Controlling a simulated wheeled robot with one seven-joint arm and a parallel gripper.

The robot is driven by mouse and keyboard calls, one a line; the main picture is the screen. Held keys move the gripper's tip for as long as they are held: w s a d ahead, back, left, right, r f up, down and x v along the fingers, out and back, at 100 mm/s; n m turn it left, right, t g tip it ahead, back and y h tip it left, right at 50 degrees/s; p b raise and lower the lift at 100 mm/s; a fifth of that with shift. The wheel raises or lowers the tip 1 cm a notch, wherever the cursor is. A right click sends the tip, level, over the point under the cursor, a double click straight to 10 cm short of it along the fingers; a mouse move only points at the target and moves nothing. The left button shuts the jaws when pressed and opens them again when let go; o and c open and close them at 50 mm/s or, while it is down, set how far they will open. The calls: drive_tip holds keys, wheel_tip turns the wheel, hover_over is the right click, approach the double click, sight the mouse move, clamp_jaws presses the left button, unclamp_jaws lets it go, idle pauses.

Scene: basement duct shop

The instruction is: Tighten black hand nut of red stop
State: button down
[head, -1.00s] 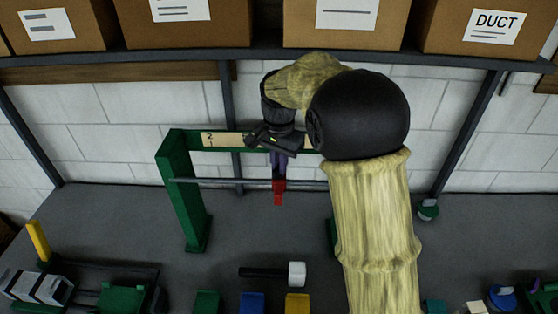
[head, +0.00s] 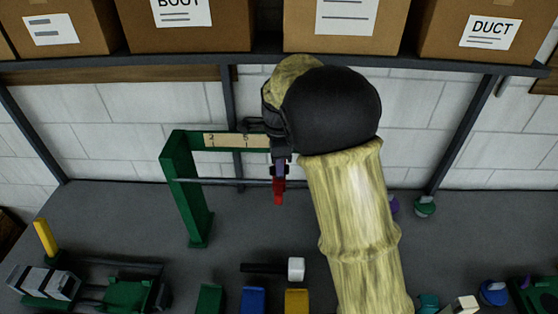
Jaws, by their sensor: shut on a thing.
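The red stop (head: 279,190) hangs on the grey rod (head: 235,182) of a green frame (head: 187,190) with a numbered scale strip (head: 236,141). My gripper (head: 279,170) points down from above, directly over the red stop. Its fingertips are closed just above the rod, at the top of the stop, where the black hand nut is gripped. The nut itself is mostly hidden by the fingers. My arm covers the right part of the frame and rod.
A shelf (head: 400,60) with cardboard boxes (head: 185,25) overhangs the back. A mallet with a white head (head: 296,269) lies in front. Green, blue (head: 252,301) and yellow blocks stand at the front edge. A green clamp-like fixture (head: 130,294) is at left.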

drive_tip(key=shift+r+m+p, duration=0.1)
drive_tip(key=shift+m+p, duration=0.2)
drive_tip(key=shift+m, duration=0.6)
drive_tip(key=c, duration=1.5)
unclamp_jaws()
wheel_tip(320, 180, up, 17)
drive_tip(key=b, duration=0.3)
drive_tip(key=shift+r, duration=0.15)
